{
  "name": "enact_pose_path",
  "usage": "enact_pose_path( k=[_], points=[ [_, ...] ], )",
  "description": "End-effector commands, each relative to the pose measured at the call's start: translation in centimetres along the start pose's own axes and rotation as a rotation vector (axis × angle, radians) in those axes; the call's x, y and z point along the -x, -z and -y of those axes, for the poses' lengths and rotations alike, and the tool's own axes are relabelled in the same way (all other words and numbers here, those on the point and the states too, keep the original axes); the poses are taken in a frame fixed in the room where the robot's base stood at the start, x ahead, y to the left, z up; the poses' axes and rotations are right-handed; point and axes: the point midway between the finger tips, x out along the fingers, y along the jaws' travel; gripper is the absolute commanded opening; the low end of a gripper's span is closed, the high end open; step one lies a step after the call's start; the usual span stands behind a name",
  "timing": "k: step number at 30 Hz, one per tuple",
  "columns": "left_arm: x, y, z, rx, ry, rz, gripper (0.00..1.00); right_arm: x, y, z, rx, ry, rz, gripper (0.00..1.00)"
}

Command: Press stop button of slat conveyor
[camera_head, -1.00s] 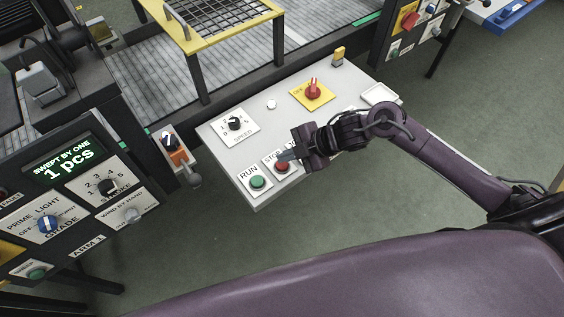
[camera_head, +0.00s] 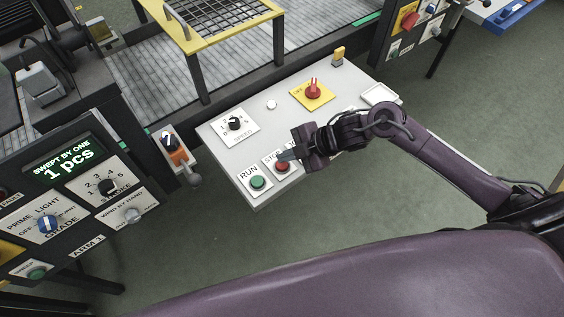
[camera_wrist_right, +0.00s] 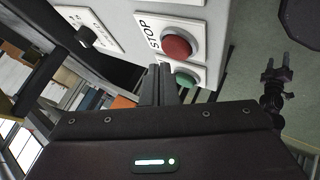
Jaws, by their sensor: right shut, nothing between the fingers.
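The red stop button (camera_head: 282,166) sits on a white STOP plate on the sloped grey control panel (camera_head: 210,131) of the slat conveyor (camera_head: 237,51). In the right wrist view the red button (camera_wrist_right: 174,45) shows whole. My right gripper (camera_head: 285,156) is shut and empty, its fingertips right at the stop button. In the wrist view its fingertips (camera_wrist_right: 160,70) are just beside the red cap; I cannot tell whether they touch it. A small dark two-pronged shape (camera_wrist_right: 279,76) at the right of the wrist view may be my left gripper; its state is unclear.
The green RUN button (camera_head: 258,182) is close beside the stop button. A console with a display (camera_head: 64,160) stands at left. Floor is open in front.

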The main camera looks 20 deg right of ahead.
Motion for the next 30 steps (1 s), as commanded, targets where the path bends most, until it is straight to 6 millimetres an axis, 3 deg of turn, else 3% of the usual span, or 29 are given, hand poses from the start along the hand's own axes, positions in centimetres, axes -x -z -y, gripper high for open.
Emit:
enact_pose_path(
  k=[30],
  points=[
    [-0.78, -0.07, -0.04, 0.0, 0.0, 0.0, 0.54, -0.88, -0.64, 0.64, 0.0, 0.0, 0.0, 0.0]
  ],
)
